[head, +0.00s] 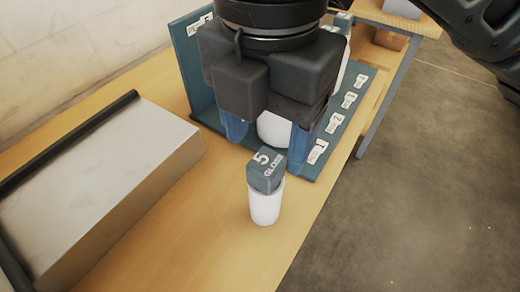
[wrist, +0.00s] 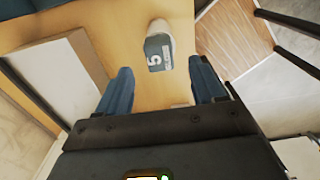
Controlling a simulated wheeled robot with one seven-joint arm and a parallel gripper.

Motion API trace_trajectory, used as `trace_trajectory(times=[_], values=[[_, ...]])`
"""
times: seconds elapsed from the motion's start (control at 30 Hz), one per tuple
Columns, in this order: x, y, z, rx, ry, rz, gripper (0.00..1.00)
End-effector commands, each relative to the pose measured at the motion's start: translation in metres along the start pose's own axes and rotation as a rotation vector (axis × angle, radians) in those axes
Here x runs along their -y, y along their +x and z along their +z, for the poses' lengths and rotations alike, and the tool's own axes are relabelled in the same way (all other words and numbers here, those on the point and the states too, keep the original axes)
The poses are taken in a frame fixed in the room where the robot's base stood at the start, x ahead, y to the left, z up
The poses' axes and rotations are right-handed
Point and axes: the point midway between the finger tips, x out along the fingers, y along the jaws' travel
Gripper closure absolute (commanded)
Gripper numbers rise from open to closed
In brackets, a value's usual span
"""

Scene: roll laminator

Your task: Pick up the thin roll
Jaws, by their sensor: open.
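A white roll with a blue-grey cap marked 5 (head: 265,203) stands upright on the wooden table; it also shows in the wrist view (wrist: 158,54), ahead of the gap between my fingers. Another white roll (head: 273,130) shows partly between my fingers in the head view, at the blue rack (head: 196,62). I cannot tell for sure which roll is the thin one. My gripper (head: 266,140) is open, its blue fingers pointing down beyond the capped roll. It also shows open in the wrist view (wrist: 160,82), with no roll gripped.
The rack's base carries several numbered white labels (head: 337,122) along its right side, and my gripper hides much of it. A large pale box-shaped unit with a black bar (head: 110,185) lies at left. Bare table (head: 195,245) surrounds the capped roll in front; grey floor (head: 420,200) lies right.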

Motion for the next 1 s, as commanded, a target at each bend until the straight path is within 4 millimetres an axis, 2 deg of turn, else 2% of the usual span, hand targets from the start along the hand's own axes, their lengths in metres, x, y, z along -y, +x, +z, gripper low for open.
trace_trajectory(times=[0.4,0.73,1.0], values=[[0.000,0.051,0.002,-0.001,0.003,0.001,0.32],[0.000,0.058,0.002,0.000,0.002,0.002,0.32],[0.000,0.058,0.002,0.000,0.002,0.002,0.58]])
